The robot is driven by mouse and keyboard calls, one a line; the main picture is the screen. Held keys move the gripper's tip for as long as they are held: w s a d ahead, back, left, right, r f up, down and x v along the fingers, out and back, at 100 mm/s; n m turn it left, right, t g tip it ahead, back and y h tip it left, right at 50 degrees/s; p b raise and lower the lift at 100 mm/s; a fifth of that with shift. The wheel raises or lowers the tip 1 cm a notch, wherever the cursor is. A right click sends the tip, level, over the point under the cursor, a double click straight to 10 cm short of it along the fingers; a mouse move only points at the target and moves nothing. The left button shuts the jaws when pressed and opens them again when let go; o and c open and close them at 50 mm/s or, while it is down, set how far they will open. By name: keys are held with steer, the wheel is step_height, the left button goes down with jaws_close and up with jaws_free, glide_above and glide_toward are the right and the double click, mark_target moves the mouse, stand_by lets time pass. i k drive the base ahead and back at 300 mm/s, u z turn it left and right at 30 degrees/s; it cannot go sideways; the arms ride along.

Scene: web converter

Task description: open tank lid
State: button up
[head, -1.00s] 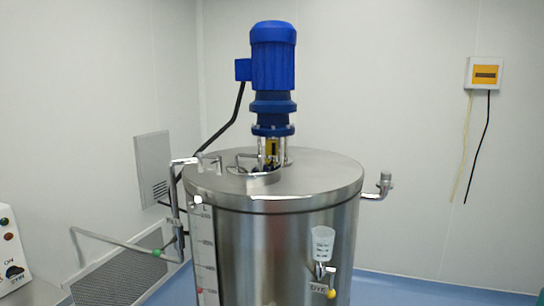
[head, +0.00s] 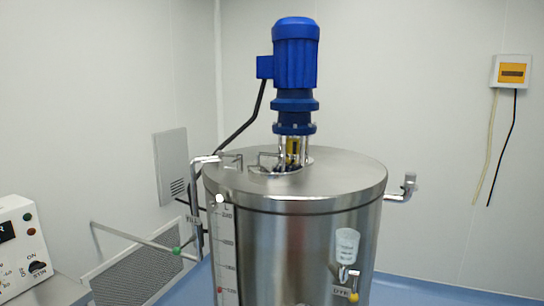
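The steel tank (head: 300,250) stands in the middle of the head view. Its round, flat lid (head: 335,178) lies level on top and looks shut. Two small bent metal handles or pipes show on the lid's left part, one near the edge (head: 231,158) and one close to the motor mount (head: 267,159). A blue motor (head: 296,65) stands upright on the lid. My gripper and arm are not in view.
A pipe with a green valve (head: 177,250) reaches out left of the tank. A dye cup (head: 347,243) with a yellow-knobbed tap is on its front. A short pipe (head: 405,188) sticks out right. A control box (head: 25,245) stands at far left. Blue floor is clear at right.

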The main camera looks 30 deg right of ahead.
mark_target(280, 165)
steer(key=u, duration=0.05)
steer(key=i, duration=1)
steer(key=z, duration=0.05)
